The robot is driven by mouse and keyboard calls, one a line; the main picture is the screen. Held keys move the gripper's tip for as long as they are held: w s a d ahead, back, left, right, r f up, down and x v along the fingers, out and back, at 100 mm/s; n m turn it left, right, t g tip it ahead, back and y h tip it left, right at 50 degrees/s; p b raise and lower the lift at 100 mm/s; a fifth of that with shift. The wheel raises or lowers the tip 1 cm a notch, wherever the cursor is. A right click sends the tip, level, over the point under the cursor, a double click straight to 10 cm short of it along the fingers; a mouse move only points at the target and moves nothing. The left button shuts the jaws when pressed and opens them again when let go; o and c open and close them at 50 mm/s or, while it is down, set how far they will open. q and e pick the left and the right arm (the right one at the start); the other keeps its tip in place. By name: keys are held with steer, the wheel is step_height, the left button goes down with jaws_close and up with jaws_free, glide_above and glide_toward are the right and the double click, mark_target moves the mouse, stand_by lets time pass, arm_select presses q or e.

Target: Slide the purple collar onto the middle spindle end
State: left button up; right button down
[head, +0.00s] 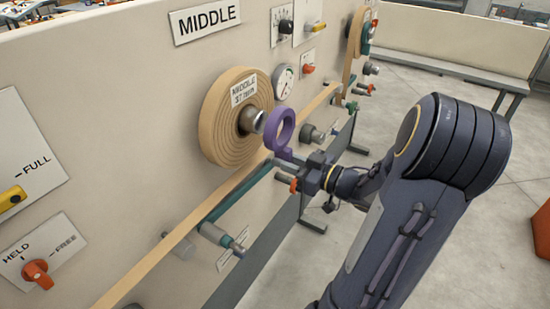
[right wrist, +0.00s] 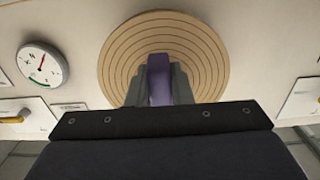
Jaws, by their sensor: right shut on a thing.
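The purple collar (head: 279,131) is a ring with a short tab at its bottom. My right gripper (head: 296,162) is shut on that tab and holds the ring upright. The middle spindle end (head: 252,120) is a metal stub at the centre of the tan wound roll (head: 217,112), under the "MIDDLE" sign. In the head view the ring appears just right of the stub's tip; I cannot tell whether they touch. In the right wrist view the purple piece (right wrist: 159,82) stands between the grey fingers in front of the roll, and the spindle end is hidden. My left gripper is not in view.
A tan strip (head: 165,248) runs diagonally below the roll past rollers (head: 222,238). A round gauge (head: 284,82), red knobs (head: 308,69) and a red switch (head: 38,272) stick out from the panel. A bench (head: 440,65) stands behind.

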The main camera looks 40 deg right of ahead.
mark_target(249, 147)
steer(key=shift+w+a, duration=0.1)
steer(key=shift+w, duration=0.15)
steer(key=shift+b+x, duration=0.7)
steer(key=shift+x, duration=2.9)
steer(key=shift+w+f, duration=0.15)
steer(key=shift+w, duration=0.05)
steer(key=c, duration=1.2)
jaws_free()
steer(key=shift+o, duration=0.4)
steer(key=o, duration=0.4)
